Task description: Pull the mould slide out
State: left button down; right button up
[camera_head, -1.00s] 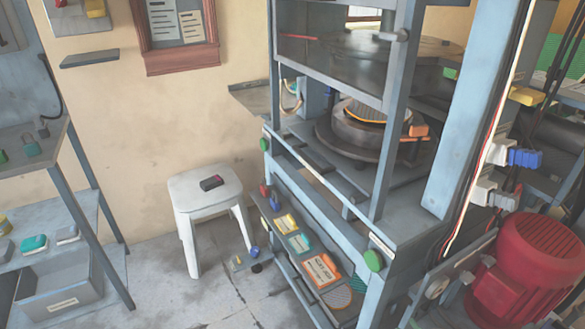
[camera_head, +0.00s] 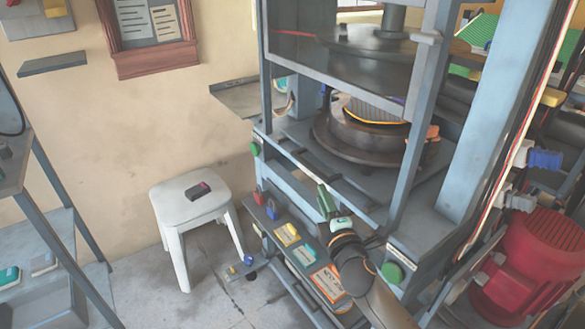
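The press frame (camera_head: 258,135) is pale blue and grey. Inside it a round dark mould (camera_head: 365,140) with a ribbed, orange-edged top sits on a wide round base, below an upper round plate (camera_head: 370,60). An orange block (camera_head: 432,132) shows at the mould's right side. I cannot tell which part is the slide. My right gripper (camera_head: 327,198) comes up from the lower right, in front of the press's front edge and below the mould, apart from the mould in the picture. Its fingers are small and I cannot tell whether they are open. My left gripper is out of view.
A white stool (camera_head: 190,208) with a small dark and pink item (camera_head: 197,190) stands left of the press. A red motor (camera_head: 535,260) stands at the right. A grey rack (camera_head: 45,220) is at the left.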

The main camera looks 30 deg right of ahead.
aim_at(311, 171)
jog(key=b+x, duration=0.1)
jog(key=x, duration=1)
jog(key=shift+w+d+f, duration=0.1)
jog(key=shift+w+d, duration=0.1)
jog(key=shift+w, duration=0.15)
jog(key=shift+c, duration=0.2)
grip_shut()
dwell(0.7)
